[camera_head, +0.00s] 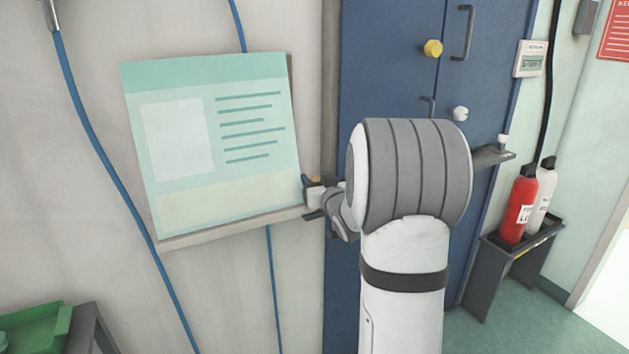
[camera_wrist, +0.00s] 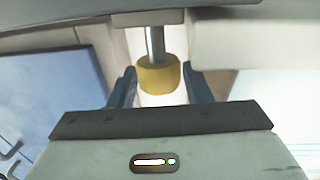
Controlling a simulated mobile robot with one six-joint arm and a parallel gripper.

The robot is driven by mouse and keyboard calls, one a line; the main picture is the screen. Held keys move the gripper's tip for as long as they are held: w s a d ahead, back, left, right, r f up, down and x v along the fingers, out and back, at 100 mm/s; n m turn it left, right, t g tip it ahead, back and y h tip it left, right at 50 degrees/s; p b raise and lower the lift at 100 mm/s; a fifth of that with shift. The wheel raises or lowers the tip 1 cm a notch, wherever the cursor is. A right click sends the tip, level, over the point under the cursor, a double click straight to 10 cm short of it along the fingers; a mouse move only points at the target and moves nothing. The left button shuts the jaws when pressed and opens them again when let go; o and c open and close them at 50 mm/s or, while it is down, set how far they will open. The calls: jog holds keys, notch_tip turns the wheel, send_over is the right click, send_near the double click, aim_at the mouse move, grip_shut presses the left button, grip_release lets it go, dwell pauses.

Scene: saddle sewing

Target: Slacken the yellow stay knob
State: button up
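The yellow stay knob (camera_wrist: 158,78) is a short cylinder on a metal shaft in the wrist view. My gripper (camera_wrist: 160,82) has its two dark fingers on either side of the knob, near the fingertips. The gaps beside the knob look very small, and I cannot tell whether the fingers touch it. In the head view my gripper (camera_head: 313,200) is at the lower right corner of a tilted teal-and-cream board (camera_head: 215,150). A small yellow bit (camera_head: 315,179) shows just above it there; my arm and gripper hide much of that spot.
A blue cabinet (camera_head: 385,80) stands behind my arm, with another yellow knob (camera_head: 433,48) and a white knob (camera_head: 460,114) on it. Blue hoses (camera_head: 90,130) run down the wall. A red extinguisher (camera_head: 518,207) stands on a low stand at right. A green bin (camera_head: 35,328) is lower left.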

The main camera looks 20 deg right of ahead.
jog(key=c, duration=0.7)
jog(key=shift+n+y, duration=0.3)
jog(key=shift+y, duration=0.1)
jog(key=n+y+p, duration=0.1)
jog(key=n+y, duration=0.1)
jog(key=y, duration=0.1)
jog(key=n+g+y+p, duration=0.1)
jog(key=n+y+p, duration=0.1)
jog(key=y, duration=0.2)
jog(key=shift+d+r+n, duration=0.1)
jog(key=shift+r+n, duration=0.05)
jog(key=shift+n, duration=0.15)
jog(key=n+g+y+p, duration=0.2)
jog(key=n+g+y, duration=0.1)
jog(key=y, duration=0.1)
jog(key=shift+y+p, duration=0.3)
jog(key=shift+y, duration=0.1)
jog(key=shift+n+g+y+p, duration=0.85)
jog(key=shift+n+g+y, duration=0.85)
jog(key=shift+n+g, duration=0.4)
jog(key=shift+g, duration=0.1)
jog(key=o, duration=1)
